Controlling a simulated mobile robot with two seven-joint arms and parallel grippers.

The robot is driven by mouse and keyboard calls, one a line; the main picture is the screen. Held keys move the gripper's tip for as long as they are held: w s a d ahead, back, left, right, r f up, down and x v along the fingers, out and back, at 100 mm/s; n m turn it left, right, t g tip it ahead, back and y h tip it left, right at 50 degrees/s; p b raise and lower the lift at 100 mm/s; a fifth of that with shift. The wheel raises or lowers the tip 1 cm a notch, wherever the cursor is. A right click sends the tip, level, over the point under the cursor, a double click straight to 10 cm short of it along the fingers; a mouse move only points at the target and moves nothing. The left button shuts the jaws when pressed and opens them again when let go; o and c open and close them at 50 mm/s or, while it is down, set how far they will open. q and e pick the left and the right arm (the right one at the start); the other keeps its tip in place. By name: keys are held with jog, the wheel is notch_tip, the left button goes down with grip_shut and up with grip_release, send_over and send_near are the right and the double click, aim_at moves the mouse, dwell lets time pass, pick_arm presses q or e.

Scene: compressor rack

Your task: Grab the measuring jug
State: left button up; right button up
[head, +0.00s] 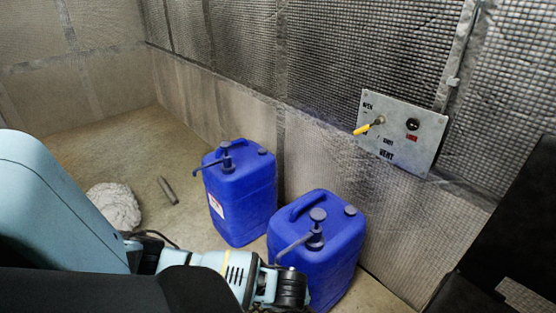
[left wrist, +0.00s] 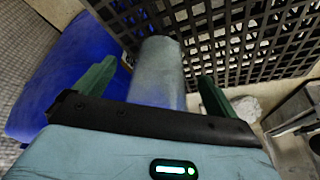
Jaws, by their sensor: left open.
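A grey, cloudy, cylinder-shaped vessel, apparently the measuring jug (left wrist: 158,65), stands in the left wrist view just beyond and between the fingers of my left gripper (left wrist: 155,88). The two green fingers are open, one on each side of it. I cannot tell whether either finger touches it. Its lower part is hidden behind the gripper body, and no handle or markings can be made out. The jug does not show in the head view, where my left arm reaches in from the left and its fingers are out of sight. My right gripper is not in view.
Two blue canisters (head: 240,195) (head: 335,240) with pumps stand by the wall. A vent panel (head: 402,132) with a yellow lever is on it. A black grid (left wrist: 245,35) is close behind the jug. A pale lump (head: 114,205) and grey cylinder (head: 167,190) lie on the floor.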

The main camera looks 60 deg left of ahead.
pick_arm(q)
jog(key=a, duration=0.1)
jog(key=w+a+b, duration=0.1)
jog(key=a, duration=0.2)
jog(key=shift+w+f, duration=0.15)
jog(key=shift+w, duration=0.15)
jog(key=shift+w+a+f+b, duration=0.15)
jog(key=shift+a+b, duration=0.1)
jog(key=shift+b, duration=0.25)
jog(key=shift+f, duration=0.2)
jog(key=shift+a+f+b, duration=0.1)
jog(key=shift+b, duration=0.2)
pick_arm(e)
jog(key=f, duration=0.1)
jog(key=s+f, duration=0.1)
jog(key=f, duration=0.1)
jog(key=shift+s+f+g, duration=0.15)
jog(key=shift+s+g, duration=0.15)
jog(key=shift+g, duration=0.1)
pick_arm(q)
jog(key=shift+c, duration=0.2)
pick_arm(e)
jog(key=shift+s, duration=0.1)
pick_arm(q)
jog(key=c, duration=1.2)
jog(key=shift+o, duration=0.2)
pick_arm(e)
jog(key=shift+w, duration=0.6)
